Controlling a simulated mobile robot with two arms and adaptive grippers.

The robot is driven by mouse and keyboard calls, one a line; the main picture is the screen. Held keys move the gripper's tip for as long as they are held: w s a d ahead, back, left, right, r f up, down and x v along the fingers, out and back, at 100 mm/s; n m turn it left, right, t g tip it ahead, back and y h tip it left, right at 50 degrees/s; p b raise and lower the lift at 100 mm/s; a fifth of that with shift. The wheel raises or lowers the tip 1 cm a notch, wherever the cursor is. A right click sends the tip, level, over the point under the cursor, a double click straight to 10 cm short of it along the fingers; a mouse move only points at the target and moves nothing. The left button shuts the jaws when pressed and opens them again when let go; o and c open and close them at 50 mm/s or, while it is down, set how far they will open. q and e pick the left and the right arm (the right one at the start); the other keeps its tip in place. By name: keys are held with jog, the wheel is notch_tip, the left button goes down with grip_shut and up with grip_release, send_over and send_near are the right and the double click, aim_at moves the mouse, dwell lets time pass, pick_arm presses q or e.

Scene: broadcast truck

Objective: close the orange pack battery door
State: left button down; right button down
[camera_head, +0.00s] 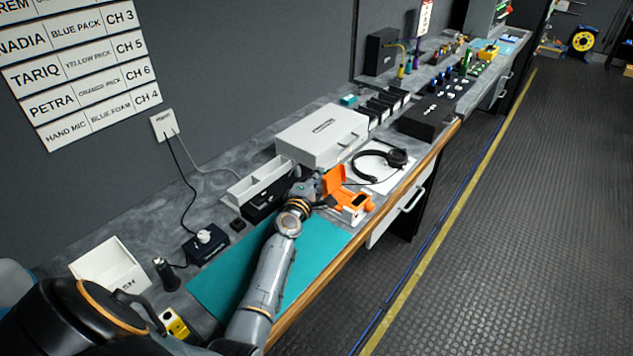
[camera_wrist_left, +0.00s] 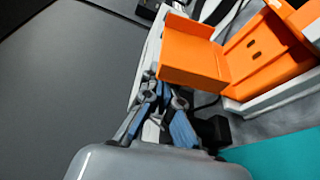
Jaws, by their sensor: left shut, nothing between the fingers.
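The orange pack (camera_head: 352,203) lies in a white holder near the front edge of the bench; its body also shows in the left wrist view (camera_wrist_left: 262,55). Its battery door (camera_head: 333,180) stands open, swung out to the side of the body. The door also shows large in the left wrist view (camera_wrist_left: 190,55). My left gripper (camera_head: 312,188) is shut and empty beside the door. In the left wrist view its fingertips (camera_wrist_left: 155,85) are close to the door's lower left edge; I cannot tell whether they touch. My right gripper is not in view.
A teal mat (camera_head: 315,255) lies in front of the pack. Headphones (camera_head: 385,160) rest on a white sheet behind it. A large white case (camera_head: 322,135) and a white open tray (camera_head: 260,180) stand to the left. The floor aisle is clear.

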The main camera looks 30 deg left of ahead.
aim_at(331, 180)
pick_arm(q)
jog(key=m+b, duration=0.1)
jog(key=d+m+t+b, duration=0.1)
jog(key=shift+d+m+b, duration=0.25)
jog(key=shift+m+b, duration=0.05)
jog(key=shift+m, duration=0.1)
jog(key=shift+s+d+r+m+t+b, duration=0.15)
jog(key=shift+d+m+b, duration=0.1)
jog(key=shift+m, duration=0.2)
jog(key=shift+w+d+r+m+t+b, duration=0.1)
jog(key=shift+d+m+t+b, duration=0.1)
jog(key=shift+m, duration=0.25)
jog(key=shift+d+r, duration=0.1)
jog(key=shift+d, duration=0.15)
jog(key=shift+s+d, duration=0.15)
jog(key=shift+d, duration=0.55)
jog(key=shift+d+f, duration=0.2)
jog(key=shift+d, duration=0.45)
jog(key=shift+s+d+f, duration=0.1)
jog(key=shift+d+f, duration=0.45)
jog(key=shift+d, duration=0.2)
jog(key=shift+d+f, duration=0.5)
jog(key=shift+f, duration=0.15)
jog(key=shift+s+d+f, duration=0.1)
